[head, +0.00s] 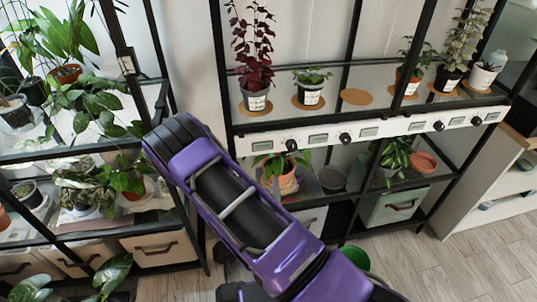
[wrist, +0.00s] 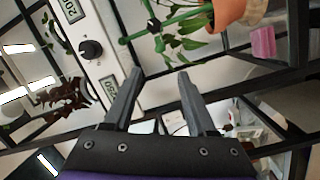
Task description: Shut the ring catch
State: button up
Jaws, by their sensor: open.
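My gripper (wrist: 159,73) is open in the wrist view, its two dark fingers apart with nothing between the tips. Beyond the tips is a green jointed piece (wrist: 180,42) with a small dark part at one end, among the leaves of a potted plant. It may be the ring catch; I cannot tell whether it is open or shut. The plant's terracotta pot (wrist: 232,12) is at the top of the wrist view. In the head view a terracotta pot (head: 288,184) stands on the lower shelf; my purple arm crosses in front, and my fingers cannot be made out.
A white panel (head: 375,132) with knobs and displays runs along the shelf edge; its knob (wrist: 90,48) shows near my fingers. Dark rack posts (head: 222,70) and several potted plants stand around. A pink block (wrist: 263,42) is beside the pot. Wooden floor (head: 480,250) is open at lower right.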

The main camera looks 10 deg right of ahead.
aim_at(271, 155)
jog(key=w+d, duration=0.1)
jog(key=w, duration=0.4)
jog(key=w+d, duration=0.1)
jog(key=w, duration=0.4)
jog(key=w+d, duration=0.1)
jog(key=w, duration=0.4)
jog(key=shift+c, duration=0.2)
grip_shut()
